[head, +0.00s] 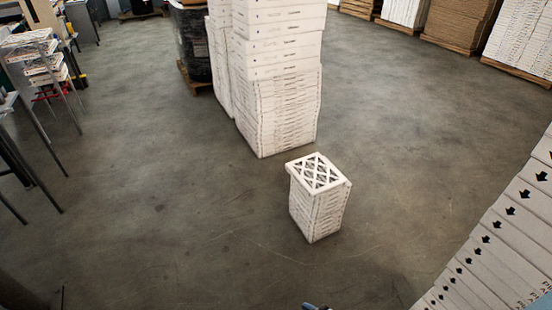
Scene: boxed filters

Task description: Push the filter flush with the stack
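A small stack of white boxed filters (318,214) stands alone on the concrete floor right of centre. On its top lies a white filter (318,172) with a dark criss-cross lattice face. This top filter looks slightly offset from the stack, sticking out a little at its left edge; the exact amount is hard to tell from this height. No gripper fingers can be made out. Only a small blue and dark part shows at the bottom edge, and I cannot tell what it is. Nothing is seen touching the filter.
A tall stack of white boxes (285,95) stands just behind the small stack. A row of boxes with black arrows (500,245) fills the lower right. Metal-legged furniture (40,75) is at the left. Open floor (170,215) lies left of the small stack.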

